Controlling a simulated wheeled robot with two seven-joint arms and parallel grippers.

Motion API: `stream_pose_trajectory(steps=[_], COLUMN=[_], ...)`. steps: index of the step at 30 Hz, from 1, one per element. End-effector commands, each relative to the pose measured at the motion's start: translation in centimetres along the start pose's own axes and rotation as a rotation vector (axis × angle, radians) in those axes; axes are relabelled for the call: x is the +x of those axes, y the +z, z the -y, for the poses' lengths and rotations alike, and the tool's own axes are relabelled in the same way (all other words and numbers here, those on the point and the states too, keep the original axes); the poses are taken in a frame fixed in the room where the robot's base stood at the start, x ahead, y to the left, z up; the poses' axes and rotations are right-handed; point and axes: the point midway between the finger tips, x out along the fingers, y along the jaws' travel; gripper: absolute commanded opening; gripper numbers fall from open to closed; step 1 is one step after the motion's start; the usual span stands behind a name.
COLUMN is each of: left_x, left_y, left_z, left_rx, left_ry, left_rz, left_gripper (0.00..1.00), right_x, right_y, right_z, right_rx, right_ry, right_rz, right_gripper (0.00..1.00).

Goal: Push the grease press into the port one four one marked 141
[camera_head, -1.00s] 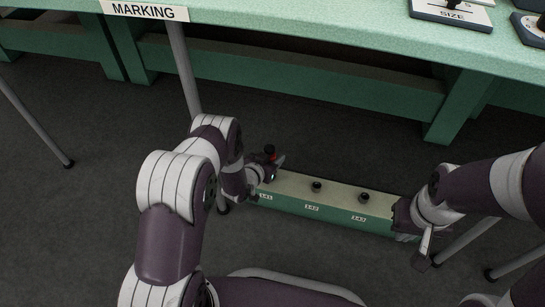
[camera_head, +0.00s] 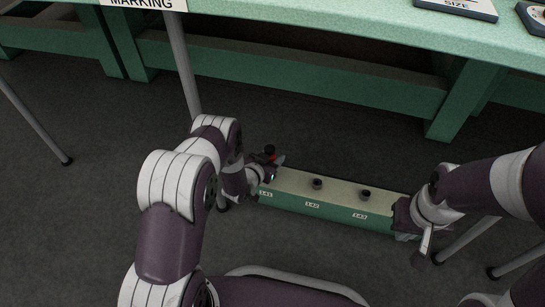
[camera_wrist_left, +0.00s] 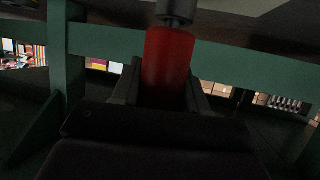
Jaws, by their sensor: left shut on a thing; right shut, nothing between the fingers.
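The grease press (camera_head: 269,151) is a small red piece with a dark end, at the left end of a long green beam (camera_head: 330,211) with a pale top. My left gripper (camera_head: 267,172) is shut on it; the press's red body and grey metal end (camera_wrist_left: 170,60) show between the fingers in the left wrist view. The label 141 (camera_head: 265,193) is on the beam's front face just below this gripper. Port 141 itself is hidden by the gripper, so I cannot tell how deep the press sits. My right gripper (camera_head: 404,222) is shut and empty at the beam's right end.
Two dark ports stand on the beam's top, 142 (camera_head: 317,184) and 143 (camera_head: 365,194). A green table (camera_head: 350,35) with a low green crossbar spans the back. Grey legs stand near both beam ends.

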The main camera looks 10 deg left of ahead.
Motion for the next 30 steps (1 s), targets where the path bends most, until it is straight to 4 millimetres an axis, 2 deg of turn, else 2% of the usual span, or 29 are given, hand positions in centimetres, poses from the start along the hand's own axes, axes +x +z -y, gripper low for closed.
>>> stream_pose_trajectory(steps=[11, 12, 14, 23, 26, 30], left_x=[0.3, 0.3, 0.3, 0.0, -1.5, -5.4], left_y=[0.7, 0.6, 0.6, 0.6, 0.2, -0.2], left_z=[0.0, 0.0, 0.0, 0.0, 0.0, 0.0], left_rx=[0.0, 0.0, 0.0, 0.0, -0.002, -0.004], left_ry=[0.0, 0.0, 0.0, 0.0, -0.001, -0.001], left_rz=[-0.001, -0.001, -0.001, 0.001, 0.003, 0.005], left_gripper=[0.07, 0.56, 0.73, 0.73, 0.73, 0.73], right_x=[0.7, 0.6, 0.6, 0.3, -1.1, -3.9], right_y=[0.1, 0.1, 0.1, 0.0, -0.1, -0.5], right_z=[0.0, 0.0, 0.0, 0.0, 0.0, 0.0], right_rx=[0.0, 0.0, 0.0, 0.0, 0.0, 0.0], right_ry=[0.0, 0.0, 0.0, 0.0, 0.0, 0.0], right_rz=[0.0, 0.0, 0.0, 0.0, 0.0, 0.0], right_gripper=[0.0, 0.0, 0.0, 0.0, 0.0, 0.0])
